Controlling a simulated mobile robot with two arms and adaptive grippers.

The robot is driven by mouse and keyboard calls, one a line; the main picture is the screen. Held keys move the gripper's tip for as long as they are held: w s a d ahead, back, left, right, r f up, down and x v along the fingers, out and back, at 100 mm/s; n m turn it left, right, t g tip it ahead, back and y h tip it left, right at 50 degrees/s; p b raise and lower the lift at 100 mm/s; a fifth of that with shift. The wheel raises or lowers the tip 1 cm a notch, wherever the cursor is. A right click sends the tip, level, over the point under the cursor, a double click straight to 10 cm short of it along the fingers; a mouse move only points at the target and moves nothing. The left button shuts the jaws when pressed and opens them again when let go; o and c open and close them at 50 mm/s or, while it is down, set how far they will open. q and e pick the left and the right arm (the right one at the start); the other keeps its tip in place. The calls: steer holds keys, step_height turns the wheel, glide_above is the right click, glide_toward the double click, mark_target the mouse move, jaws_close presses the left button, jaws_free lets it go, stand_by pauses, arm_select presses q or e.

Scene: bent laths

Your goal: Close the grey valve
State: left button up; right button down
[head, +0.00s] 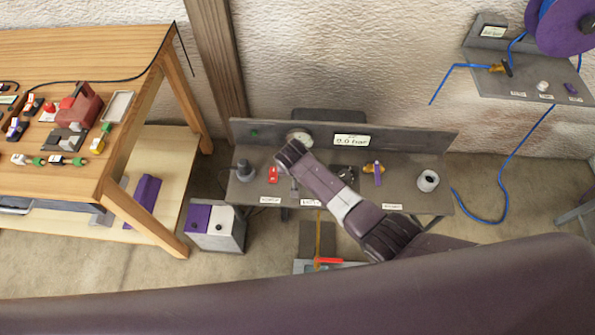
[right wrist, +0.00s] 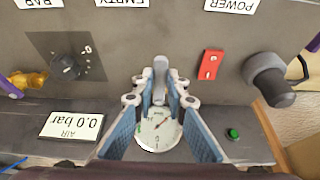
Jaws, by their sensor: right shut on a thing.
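The grey valve shows in the right wrist view as a small upright grey lever (right wrist: 160,72) on the grey panel, in line with the EMPTY label (right wrist: 122,2). My right gripper (right wrist: 161,88) is shut on this lever, with a fingertip on each side of it. In the head view my right arm reaches in from the lower right and my right gripper (head: 291,156) is over the panel; its fingertips are hidden there. The air display (right wrist: 72,125) reads 0.0 bar. A round gauge (right wrist: 158,130) shows between the fingers. My left gripper is not in view.
Near the lever are a red switch (right wrist: 210,65), a grey plug-like knob (right wrist: 270,80), a black dial (right wrist: 68,68) and a brass valve with a purple handle (head: 375,170). A wooden table (head: 90,50) with small parts stands at left. A blue hose (head: 500,205) hangs at right.

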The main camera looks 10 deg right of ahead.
steer(key=c, duration=1.9)
jaws_free()
steer(key=shift+c, duration=0.2)
steer(key=v, duration=1.2)
steer(key=s+d+f+n+g+b, duration=0.1)
steer(key=s+d+f, duration=0.1)
steer(key=s+f, duration=0.5)
steer(key=s+d+f+n+y, duration=0.1)
steer(key=s+d+f, duration=0.2)
steer(key=f, duration=0.7)
steer(key=s+d+f+n+g+b, duration=0.1)
steer(key=s+d+f, duration=0.1)
steer(key=s+f, duration=0.5)
steer(key=s+d+f, duration=0.3)
steer(key=s+f, duration=0.2)
steer(key=s, duration=0.4)
steer(key=s+d+f+n+g+b, duration=0.1)
steer(key=s+d+f, duration=0.3)
steer(key=s, duration=0.5)
steer(key=s+d+f+b, duration=0.1)
steer(key=s+d+f, duration=0.3)
steer(key=s+f, duration=0.4)
steer(key=shift+s+n, duration=0.4)
steer(key=shift+s, duration=0.45)
